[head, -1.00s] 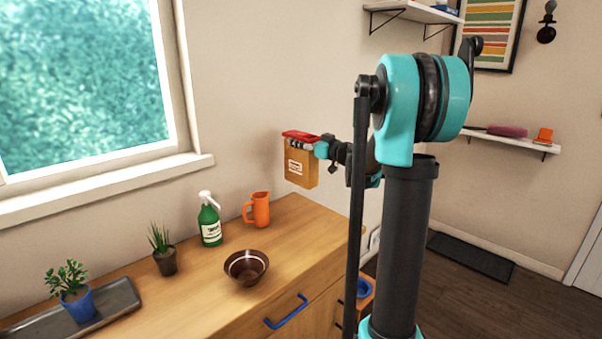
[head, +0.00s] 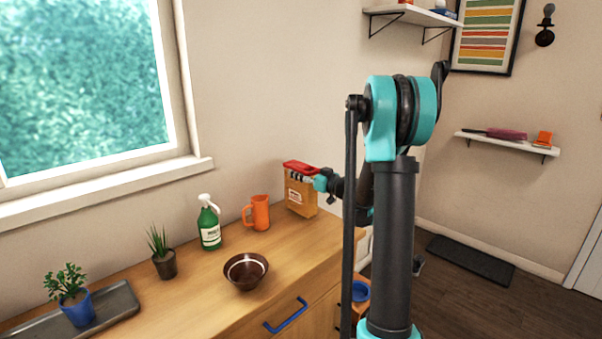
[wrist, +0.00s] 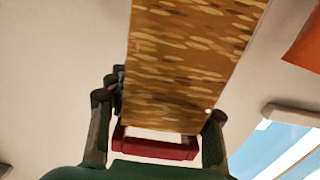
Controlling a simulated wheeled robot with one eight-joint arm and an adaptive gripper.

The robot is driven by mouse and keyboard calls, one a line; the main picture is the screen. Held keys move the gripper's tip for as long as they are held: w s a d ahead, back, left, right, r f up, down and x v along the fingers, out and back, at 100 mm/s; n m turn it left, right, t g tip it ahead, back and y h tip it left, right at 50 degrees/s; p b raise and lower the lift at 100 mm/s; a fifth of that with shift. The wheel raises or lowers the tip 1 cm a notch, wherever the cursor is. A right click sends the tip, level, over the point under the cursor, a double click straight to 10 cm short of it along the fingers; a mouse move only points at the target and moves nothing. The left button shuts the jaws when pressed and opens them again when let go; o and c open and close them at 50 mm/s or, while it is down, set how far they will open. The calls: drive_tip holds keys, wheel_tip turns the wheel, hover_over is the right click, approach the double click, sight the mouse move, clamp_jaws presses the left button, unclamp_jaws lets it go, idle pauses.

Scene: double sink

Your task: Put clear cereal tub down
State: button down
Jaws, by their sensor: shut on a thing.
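The clear cereal tub (head: 301,196) has a red lid and shows tan cereal and a pale label. It is upright at the right end of the wooden counter (head: 215,283), close to the wall. Its base is at or just above the counter top; I cannot tell if it touches. My gripper (head: 318,180) is shut on the tub near its lid, from the right side. In the wrist view the tub (wrist: 190,60) fills the middle, with the fingers of my gripper (wrist: 158,118) on both sides of it near the red lid.
An orange pitcher (head: 260,213) stands just left of the tub. Further left are a green spray bottle (head: 209,227), a brown bowl (head: 246,271), a spiky plant (head: 164,262) and a blue-potted plant on a tray (head: 122,300). Counter between bowl and tub is clear.

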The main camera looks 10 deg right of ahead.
drive_tip(key=c, duration=0.6)
unclamp_jaws()
drive_tip(key=shift+f, duration=0.1)
drive_tip(key=shift+c, duration=0.2)
drive_tip(key=shift+s+d, duration=0.25)
drive_tip(key=shift+s, duration=0.05)
drive_tip(key=v, duration=1.1)
drive_tip(key=shift+s, duration=0.2)
